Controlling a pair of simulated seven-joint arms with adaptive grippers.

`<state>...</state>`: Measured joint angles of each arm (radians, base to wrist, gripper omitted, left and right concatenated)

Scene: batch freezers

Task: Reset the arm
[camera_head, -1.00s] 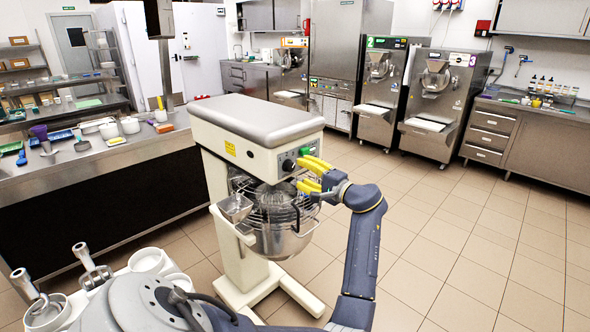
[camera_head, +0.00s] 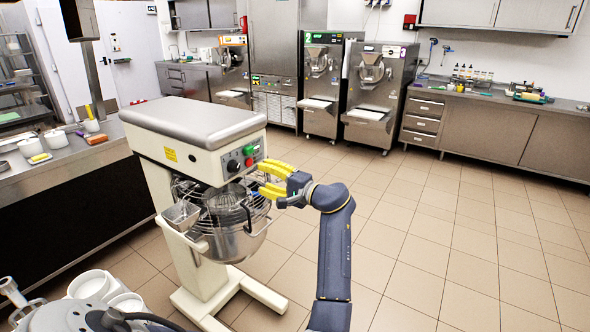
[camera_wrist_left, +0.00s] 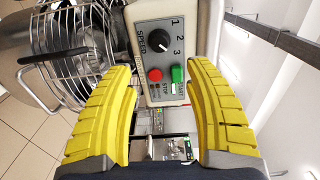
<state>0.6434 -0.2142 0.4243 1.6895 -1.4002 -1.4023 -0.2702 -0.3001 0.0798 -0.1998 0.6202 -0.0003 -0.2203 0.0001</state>
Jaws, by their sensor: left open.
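My left arm rises from the bottom of the head view. Its left gripper (camera_head: 262,177), with yellow fingers, is open and empty just in front of the mixer's control panel. The mixer (camera_head: 190,117) is a cream floor machine with a steel bowl (camera_head: 232,243) and wire guard. In the left wrist view the open left gripper (camera_wrist_left: 160,72) frames the panel, with a black speed dial (camera_wrist_left: 159,40), a red button (camera_wrist_left: 155,75) and a green button (camera_wrist_left: 177,74). No contact with the buttons shows. My right gripper is not in view.
A counter (camera_head: 70,160) with white tubs stands at the left. Batch freezers (camera_head: 372,95) and a drawer cabinet (camera_head: 480,128) line the back. The tiled floor (camera_head: 430,225) to the right of the arm is clear.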

